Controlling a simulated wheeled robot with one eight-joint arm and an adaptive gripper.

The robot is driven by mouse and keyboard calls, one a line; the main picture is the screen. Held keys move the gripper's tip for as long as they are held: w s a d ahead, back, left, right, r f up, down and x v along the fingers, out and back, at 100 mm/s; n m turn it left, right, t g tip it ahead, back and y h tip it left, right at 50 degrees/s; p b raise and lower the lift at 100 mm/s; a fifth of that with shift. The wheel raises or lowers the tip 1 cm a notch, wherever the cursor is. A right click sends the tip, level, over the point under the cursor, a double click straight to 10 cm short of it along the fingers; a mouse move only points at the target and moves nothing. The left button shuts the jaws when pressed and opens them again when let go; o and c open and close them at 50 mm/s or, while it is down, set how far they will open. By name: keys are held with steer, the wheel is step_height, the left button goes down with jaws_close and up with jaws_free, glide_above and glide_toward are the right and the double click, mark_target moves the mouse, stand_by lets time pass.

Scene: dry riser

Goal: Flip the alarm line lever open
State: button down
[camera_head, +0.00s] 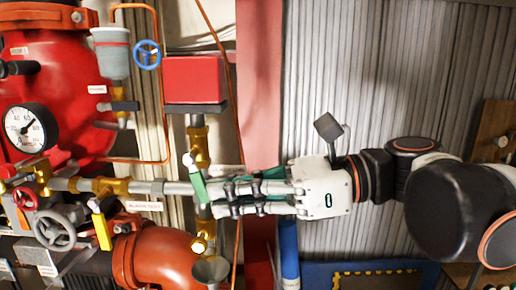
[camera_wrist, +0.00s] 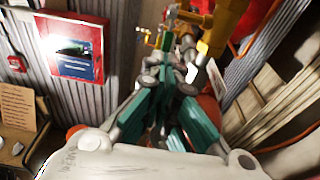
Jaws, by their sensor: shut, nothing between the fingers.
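A green-handled lever (camera_head: 198,183) stands tilted on the grey and brass pipe in the head view, beside my fingertips. A yellow lever (camera_head: 101,226) hangs lower left, below the same pipe, near a small label (camera_head: 143,206) that I cannot read surely. No readable label shows which lever is the alarm line's. My gripper (camera_head: 214,198) is shut and empty, pointing left, with its tips close to the green lever; whether they touch I cannot tell. In the wrist view my gripper (camera_wrist: 178,68) reaches toward brass fittings (camera_wrist: 222,28); its fingers partly hide what lies beyond.
A red tank with a pressure gauge (camera_head: 25,127) and a grey handwheel (camera_head: 55,230) crowd the left. A red box (camera_head: 193,79) is above the pipe, and a funnel (camera_head: 210,270) below. Corrugated wall (camera_head: 370,60) backs the clearer right side.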

steer(key=shift+a+f+y+b, duration=0.4)
steer(key=shift+a+f, duration=0.05)
steer(key=shift+a, duration=0.3)
stand_by(0.3)
